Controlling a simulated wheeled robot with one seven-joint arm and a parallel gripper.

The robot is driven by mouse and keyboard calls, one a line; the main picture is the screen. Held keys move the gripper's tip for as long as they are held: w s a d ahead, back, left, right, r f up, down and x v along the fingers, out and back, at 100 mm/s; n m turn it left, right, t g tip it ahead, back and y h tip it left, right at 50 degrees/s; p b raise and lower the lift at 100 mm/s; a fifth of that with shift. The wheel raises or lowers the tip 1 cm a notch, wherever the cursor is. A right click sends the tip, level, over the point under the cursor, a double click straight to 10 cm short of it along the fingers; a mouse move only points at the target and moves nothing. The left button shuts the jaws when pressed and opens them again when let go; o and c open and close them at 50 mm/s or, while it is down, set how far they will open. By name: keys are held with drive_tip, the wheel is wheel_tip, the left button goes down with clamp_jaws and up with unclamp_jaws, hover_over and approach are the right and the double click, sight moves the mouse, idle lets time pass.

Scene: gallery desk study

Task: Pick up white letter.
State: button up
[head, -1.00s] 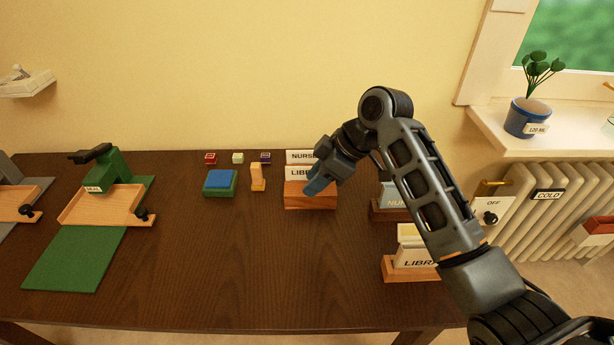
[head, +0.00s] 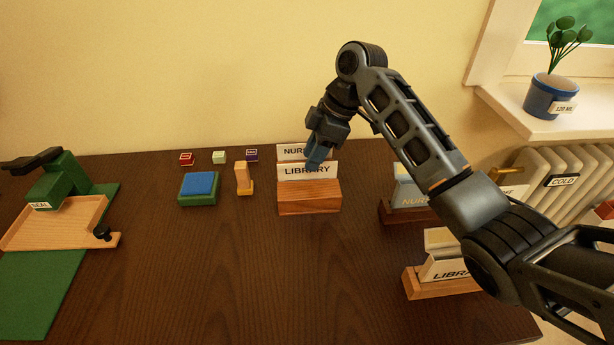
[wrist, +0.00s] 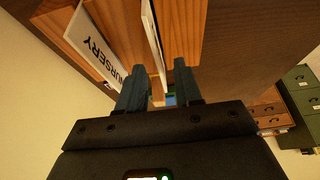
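A wooden rack (head: 309,197) stands upright at the back middle of the desk. It holds a white letter marked LIBRARY (head: 295,171) in front and a white letter marked NURSERY (head: 292,150) behind it. My gripper (head: 315,160) is over the rack's top, pointing down, and partly covers both letters. In the wrist view, my gripper (wrist: 160,75) is open. The edge of the LIBRARY letter (wrist: 153,40) lies between the fingers, with a gap to the right finger. The NURSERY letter (wrist: 94,45) lies outside the left finger. The rack also shows there (wrist: 182,35).
Left of the rack stand a wooden stamp (head: 243,178), a blue-topped pad (head: 199,185) and small coloured blocks (head: 219,157). A green seal press (head: 62,185) is at far left. Two more holders, one a light wooden rack (head: 420,285), stand to the right. The front middle desk is bare.

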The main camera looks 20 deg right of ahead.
sight(308, 178)
drive_tip(key=shift+x, duration=1.8)
drive_tip(key=shift+f, duration=0.3)
clamp_jaws()
